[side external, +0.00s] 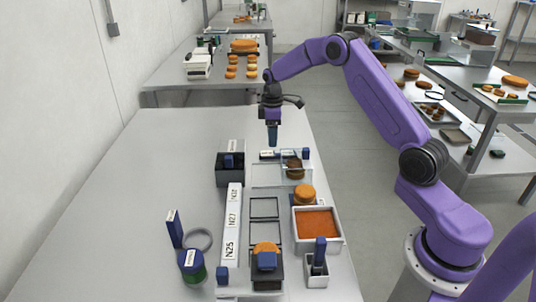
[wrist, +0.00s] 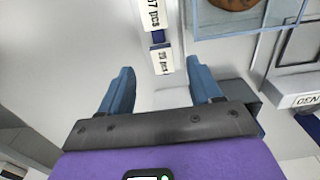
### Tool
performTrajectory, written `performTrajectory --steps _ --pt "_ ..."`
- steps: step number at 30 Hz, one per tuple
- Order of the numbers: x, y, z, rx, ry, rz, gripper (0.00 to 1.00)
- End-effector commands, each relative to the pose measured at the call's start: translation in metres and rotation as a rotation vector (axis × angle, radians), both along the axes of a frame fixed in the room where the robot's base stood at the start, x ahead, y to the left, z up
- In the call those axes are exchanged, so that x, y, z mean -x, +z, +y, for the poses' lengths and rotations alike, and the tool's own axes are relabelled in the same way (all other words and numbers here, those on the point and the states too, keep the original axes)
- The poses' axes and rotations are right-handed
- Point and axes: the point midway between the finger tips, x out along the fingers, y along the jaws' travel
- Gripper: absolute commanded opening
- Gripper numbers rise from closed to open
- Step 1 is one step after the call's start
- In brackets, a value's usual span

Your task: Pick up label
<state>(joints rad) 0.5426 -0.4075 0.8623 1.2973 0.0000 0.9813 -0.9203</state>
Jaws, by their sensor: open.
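White printed labels with blue backing show in the wrist view: an upper label (wrist: 149,14) and a lower label (wrist: 163,61), in line one above the other. The lower one lies just ahead of the gap between my fingertips. In the side view a small white label (side external: 267,154) lies on the table beside the clear tray. My gripper (side external: 273,144) points down just above that spot. Its two blue fingers (wrist: 160,78) are apart, with nothing held between them. The exact height above the label is hard to tell.
A dark box (side external: 231,172) stands left of the gripper. A clear tray (side external: 262,177) with a brown round is to the right. A long numbered white strip (side external: 231,230), an orange-filled tray (side external: 338,240) and a green jar (side external: 193,268) stand nearer. The table's left side is clear.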

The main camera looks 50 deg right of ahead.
Motion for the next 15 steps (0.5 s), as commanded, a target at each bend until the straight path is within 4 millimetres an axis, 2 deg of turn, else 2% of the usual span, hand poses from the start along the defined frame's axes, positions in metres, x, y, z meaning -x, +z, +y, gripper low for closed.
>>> performTrajectory --steps 9,15 --pt "-0.001 -0.041 0.003 0.000 0.000 0.003 0.64" --pt "-0.001 -0.051 0.003 0.000 0.000 0.001 0.64"
